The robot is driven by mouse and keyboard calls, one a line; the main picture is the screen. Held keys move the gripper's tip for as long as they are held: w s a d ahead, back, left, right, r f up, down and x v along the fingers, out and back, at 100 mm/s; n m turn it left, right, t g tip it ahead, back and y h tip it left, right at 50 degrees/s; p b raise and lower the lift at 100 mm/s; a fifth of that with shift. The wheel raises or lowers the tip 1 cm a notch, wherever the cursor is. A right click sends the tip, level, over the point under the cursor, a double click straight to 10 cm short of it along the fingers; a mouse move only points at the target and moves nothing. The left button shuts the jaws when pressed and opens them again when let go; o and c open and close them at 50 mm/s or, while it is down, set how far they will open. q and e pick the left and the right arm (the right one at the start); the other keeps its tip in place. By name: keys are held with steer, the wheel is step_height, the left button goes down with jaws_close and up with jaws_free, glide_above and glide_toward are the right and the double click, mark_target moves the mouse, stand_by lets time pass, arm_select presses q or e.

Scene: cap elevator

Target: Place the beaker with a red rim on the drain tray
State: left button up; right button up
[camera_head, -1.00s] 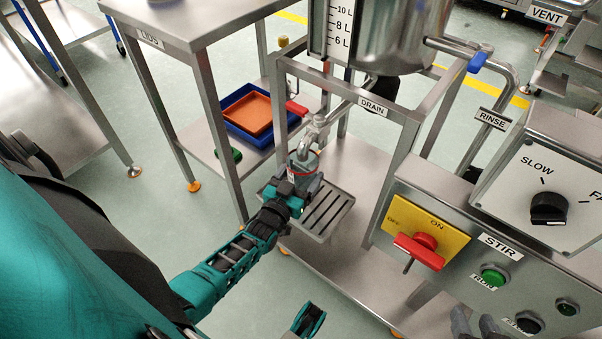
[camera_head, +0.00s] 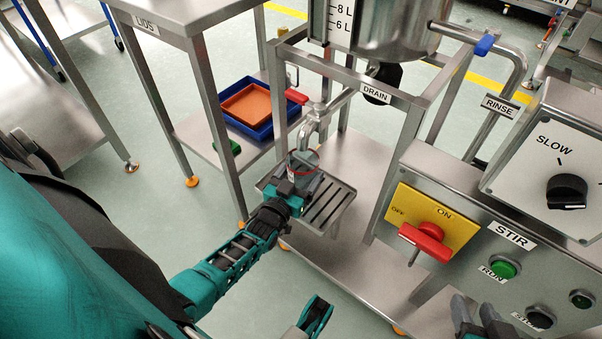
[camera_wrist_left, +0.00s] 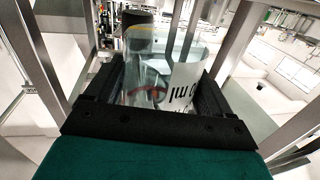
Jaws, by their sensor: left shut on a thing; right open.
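The beaker with a red rim (camera_head: 304,160) is clear glass. My left gripper (camera_head: 299,177) is shut around it, below the drain spout and over the back left part of the slotted drain tray (camera_head: 338,212). The gripper covers the beaker's lower part, so I cannot tell whether its base touches the tray. In the left wrist view the glass beaker (camera_wrist_left: 150,68) stands between the dark fingers, with black volume print and a red arc visible. My right gripper (camera_head: 478,318) is open and empty at the bottom edge, in front of the control panel.
The drain tap has a red handle (camera_head: 297,96) and a curved metal spout (camera_head: 312,122) just above the beaker. Metal frame posts stand around the tray. A blue bin with an orange tray (camera_head: 250,108) sits on the shelf behind left. The panel's red switch (camera_head: 428,240) is at right.

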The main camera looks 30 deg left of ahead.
arm_select(q)
steer(key=shift+f, duration=0.5)
arm_select(e)
steer(key=shift+s+d+f, duration=0.1)
steer(key=shift+s+f, duration=0.15)
arm_select(q)
steer(key=shift+f, duration=0.4)
steer(key=shift+f, duration=0.4)
arm_select(e)
steer(key=shift+w+r, duration=0.1)
steer(key=shift+w, duration=0.15)
arm_select(q)
steer(key=shift+f, duration=0.5)
steer(key=shift+w+f, duration=0.1)
steer(key=shift+f, duration=0.25)
arm_select(e)
steer(key=shift+s, duration=0.25)
arm_select(q)
steer(key=shift+f, duration=0.45)
steer(key=o, duration=0.8)
steer(key=shift+o, duration=0.5)
arm_select(e)
steer(key=shift+w, duration=0.25)
